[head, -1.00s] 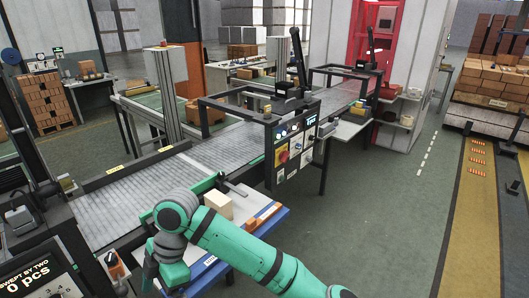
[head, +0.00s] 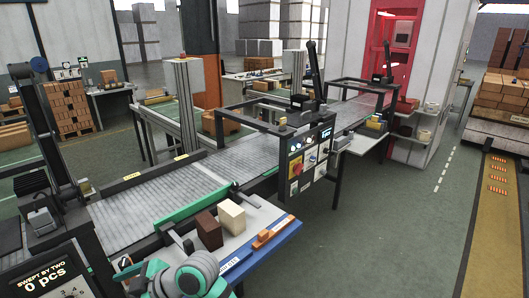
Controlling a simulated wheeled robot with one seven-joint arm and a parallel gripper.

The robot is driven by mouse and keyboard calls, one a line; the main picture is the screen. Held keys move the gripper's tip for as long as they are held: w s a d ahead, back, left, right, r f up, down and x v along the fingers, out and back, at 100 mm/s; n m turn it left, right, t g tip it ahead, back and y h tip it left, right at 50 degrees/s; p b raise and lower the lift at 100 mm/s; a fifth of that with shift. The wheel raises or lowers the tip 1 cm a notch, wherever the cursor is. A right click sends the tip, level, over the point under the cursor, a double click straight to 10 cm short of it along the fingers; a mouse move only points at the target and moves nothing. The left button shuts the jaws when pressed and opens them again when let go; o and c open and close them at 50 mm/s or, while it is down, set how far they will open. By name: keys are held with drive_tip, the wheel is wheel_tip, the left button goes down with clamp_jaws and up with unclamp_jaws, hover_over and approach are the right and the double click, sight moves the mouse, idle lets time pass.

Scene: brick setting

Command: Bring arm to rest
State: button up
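My arm (head: 190,277) is the task's object. Its green and grey joints show at the bottom edge in the head view, in front of the blue-edged side table. I cannot make out my gripper's fingers in this view, so what they hold, if anything, is hidden.
A dark brown block (head: 208,230) and a cream block (head: 231,216) stand side by side on the side table (head: 262,213), with an orange piece (head: 277,233) to their right. The conveyor (head: 160,195) runs behind. A counter screen (head: 45,283) stands left. Floor at right (head: 370,240) is clear.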

drive_tip(key=w+d+f+m+t+y, duration=0.1)
drive_tip(key=w+d+f+m+t, duration=0.15)
drive_tip(key=m+t, duration=0.45)
drive_tip(key=w+d+f+m+t, duration=0.1)
drive_tip(key=d+f+m+t, duration=0.3)
drive_tip(key=m+t, duration=0.3)
drive_tip(key=s+d+f+m+t+h, duration=0.1)
drive_tip(key=s+d+f+m+h, duration=0.25)
drive_tip(key=d, duration=0.25)
drive_tip(key=s+d+f+m+t+h, duration=0.1)
drive_tip(key=s+d+f+m+h, duration=0.1)
drive_tip(key=d+f+m+h, duration=0.25)
drive_tip(key=s+d+f+m+h, duration=0.1)
drive_tip(key=s+d+f+h, duration=0.3)
drive_tip(key=s+d, duration=0.8)
drive_tip(key=s+d+r+n+h, duration=0.1)
drive_tip(key=s+d+r, duration=0.1)
drive_tip(key=s+d, duration=0.6)
drive_tip(key=s, duration=0.3)
drive_tip(key=shift+s+d+r+n, duration=0.2)
drive_tip(key=shift+d+r+n, duration=0.1)
drive_tip(key=shift+d+r, duration=0.1)
drive_tip(key=shift+a, duration=0.1)
